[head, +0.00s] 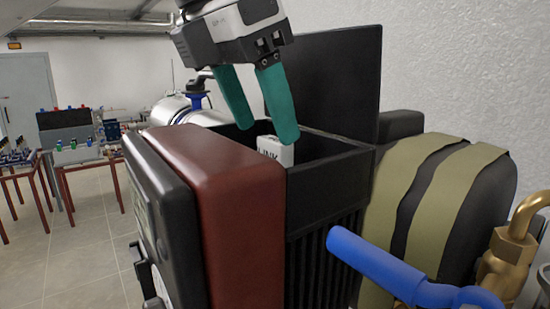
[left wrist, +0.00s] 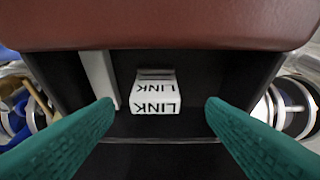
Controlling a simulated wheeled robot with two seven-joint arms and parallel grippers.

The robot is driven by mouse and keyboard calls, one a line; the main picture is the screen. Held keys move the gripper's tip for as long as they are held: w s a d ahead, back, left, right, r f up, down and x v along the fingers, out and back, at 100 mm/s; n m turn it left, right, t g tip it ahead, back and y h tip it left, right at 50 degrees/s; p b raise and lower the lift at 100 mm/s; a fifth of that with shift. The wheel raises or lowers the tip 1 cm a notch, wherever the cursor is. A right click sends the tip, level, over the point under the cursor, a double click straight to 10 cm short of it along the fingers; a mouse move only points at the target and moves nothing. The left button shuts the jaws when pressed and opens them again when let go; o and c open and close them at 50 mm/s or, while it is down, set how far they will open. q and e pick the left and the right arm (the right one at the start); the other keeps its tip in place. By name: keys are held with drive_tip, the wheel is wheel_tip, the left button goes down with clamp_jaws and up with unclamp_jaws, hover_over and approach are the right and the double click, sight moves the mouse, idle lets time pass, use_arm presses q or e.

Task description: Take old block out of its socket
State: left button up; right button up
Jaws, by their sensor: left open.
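The old block is a white block marked LINK (head: 270,150), its top showing inside the open black housing (head: 330,190) in the head view. In the left wrist view the block (left wrist: 155,92) sits near the middle of the dark cavity, with LINK on two of its faces. My left gripper (head: 265,131) has green fingers and reaches down over the housing. It is open, with one finger on each side of the block and visible gaps between. The block's lower part and its socket are hidden. My right gripper is not in view.
A white upright strip (left wrist: 99,75) stands left of the block inside the cavity. A dark red panel (head: 235,220) borders the housing, and a tall black lid (head: 335,80) rises behind. A blue lever (head: 385,268) and a brass fitting (head: 510,255) are at right.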

sight(271, 140)
use_arm(q)
drive_tip(key=shift+x, duration=2.45)
drive_tip(key=shift+s, duration=0.25)
drive_tip(key=c, duration=1.1)
